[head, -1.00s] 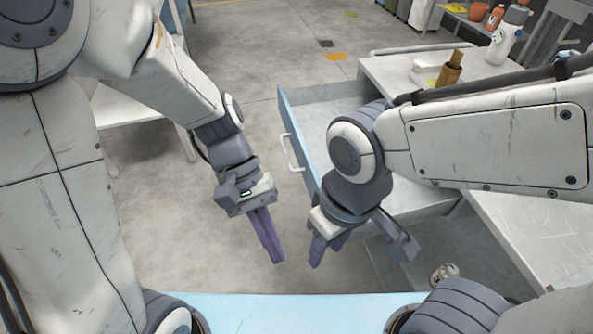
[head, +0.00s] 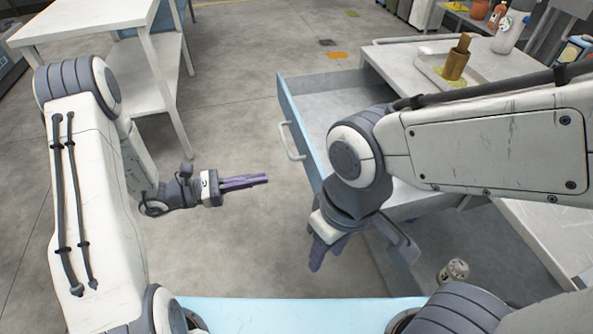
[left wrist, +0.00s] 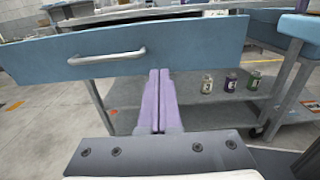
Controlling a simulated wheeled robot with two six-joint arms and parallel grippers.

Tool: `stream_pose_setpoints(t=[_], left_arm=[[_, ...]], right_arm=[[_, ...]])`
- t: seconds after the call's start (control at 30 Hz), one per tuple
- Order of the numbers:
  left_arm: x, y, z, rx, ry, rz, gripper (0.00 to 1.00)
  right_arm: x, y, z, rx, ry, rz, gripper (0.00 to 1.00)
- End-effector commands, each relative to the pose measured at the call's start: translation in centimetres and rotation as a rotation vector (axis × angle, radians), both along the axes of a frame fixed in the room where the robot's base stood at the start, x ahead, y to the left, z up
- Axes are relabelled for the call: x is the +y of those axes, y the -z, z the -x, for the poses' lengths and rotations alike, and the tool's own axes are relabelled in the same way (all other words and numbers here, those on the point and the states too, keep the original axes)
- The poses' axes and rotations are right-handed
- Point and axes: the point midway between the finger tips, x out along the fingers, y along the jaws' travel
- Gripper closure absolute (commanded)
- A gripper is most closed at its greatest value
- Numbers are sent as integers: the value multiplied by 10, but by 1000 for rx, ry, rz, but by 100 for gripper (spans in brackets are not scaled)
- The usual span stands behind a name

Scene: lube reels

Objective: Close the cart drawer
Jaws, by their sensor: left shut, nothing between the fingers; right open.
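The cart drawer (head: 322,108) is pulled out to the left from the cart (head: 425,68) in the head view. Its blue front has a white bar handle (head: 289,142). In the left wrist view the blue drawer front (left wrist: 200,45) spans the upper picture, with its handle (left wrist: 107,57) left of my fingers. My left gripper (head: 266,178) is shut and empty, pointing right, left of the drawer front and apart from it in the head view. My right gripper (head: 365,258) is open and points down in front of the drawer's near side; my right arm hides part of the drawer.
A brown cup-like holder (head: 455,65) stands on the cart top, with a white bottle (head: 510,30) behind. Several small bottles (left wrist: 207,84) stand on the lower shelf. A white table (head: 90,22) is at the upper left. The floor left of the drawer is clear.

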Motion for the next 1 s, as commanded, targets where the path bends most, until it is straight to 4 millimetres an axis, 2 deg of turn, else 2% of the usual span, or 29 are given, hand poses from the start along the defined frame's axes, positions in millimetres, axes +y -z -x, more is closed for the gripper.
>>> stream_pose_setpoints(t=[0.03, 0.2, 0.43, 0.63, 1.0], left_arm=[[-14, 0, -1, 2, 8, 0, 100], [-50, 0, -11, -1, 9, -1, 100], [-85, 0, -21, 0, 7, -1, 100], [-97, 0, -25, -1, 4, -1, 100], [-98, 0, -26, -1, 2, -1, 100]], right_arm=[[0, -1, 0, 0, 0, 0, 55], [0, -2, 0, 0, 0, 0, 55], [0, -3, 0, 0, 0, 0, 55], [0, -4, 0, 0, 0, 0, 55], [0, -4, 0, 0, 0, 0, 55]])
